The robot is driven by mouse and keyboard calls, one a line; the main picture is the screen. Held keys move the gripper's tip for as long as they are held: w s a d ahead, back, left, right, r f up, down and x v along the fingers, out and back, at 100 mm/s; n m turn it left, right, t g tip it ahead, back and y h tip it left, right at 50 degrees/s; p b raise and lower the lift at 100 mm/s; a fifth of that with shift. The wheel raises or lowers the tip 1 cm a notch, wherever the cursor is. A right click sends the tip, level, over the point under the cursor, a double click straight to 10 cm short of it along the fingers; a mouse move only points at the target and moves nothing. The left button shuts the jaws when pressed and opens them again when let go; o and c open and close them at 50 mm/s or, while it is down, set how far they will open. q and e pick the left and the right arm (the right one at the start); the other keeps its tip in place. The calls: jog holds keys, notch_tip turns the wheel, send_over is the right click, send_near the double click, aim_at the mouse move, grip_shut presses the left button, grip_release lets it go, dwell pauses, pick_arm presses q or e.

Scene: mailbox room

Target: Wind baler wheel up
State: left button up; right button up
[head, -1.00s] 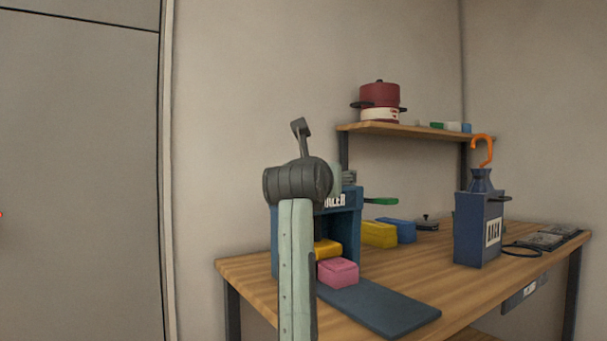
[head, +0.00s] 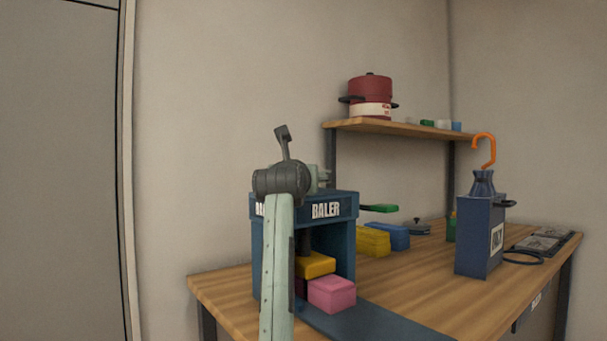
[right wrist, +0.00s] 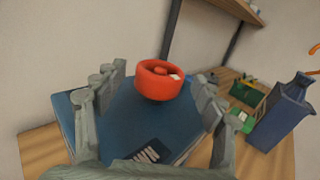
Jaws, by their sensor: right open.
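The blue baler (head: 335,210) stands at the left end of the table, with its name on the front. A yellow block (head: 317,264) and a pink block (head: 332,294) are at its front opening. The red-orange baler wheel (right wrist: 158,82) shows above the baler's blue top (right wrist: 120,125) in the right wrist view. My right gripper (right wrist: 158,88) is open, with one finger on each side of the wheel and a visible gap to each. In the head view my arm covers part of the baler and hides the wheel. My left gripper is not in view.
A shelf (head: 385,127) behind holds a red pot (head: 370,95).

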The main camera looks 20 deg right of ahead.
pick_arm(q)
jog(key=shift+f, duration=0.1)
pick_arm(e)
jog(key=shift+w+d, duration=0.15)
jog(key=shift+w, duration=0.2)
jog(key=c, duration=1.2)
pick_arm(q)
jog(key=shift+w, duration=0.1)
pick_arm(e)
jog(key=shift+o, duration=0.2)
jog(key=shift+d+f+y, duration=0.1)
jog(key=shift+y, duration=0.3)
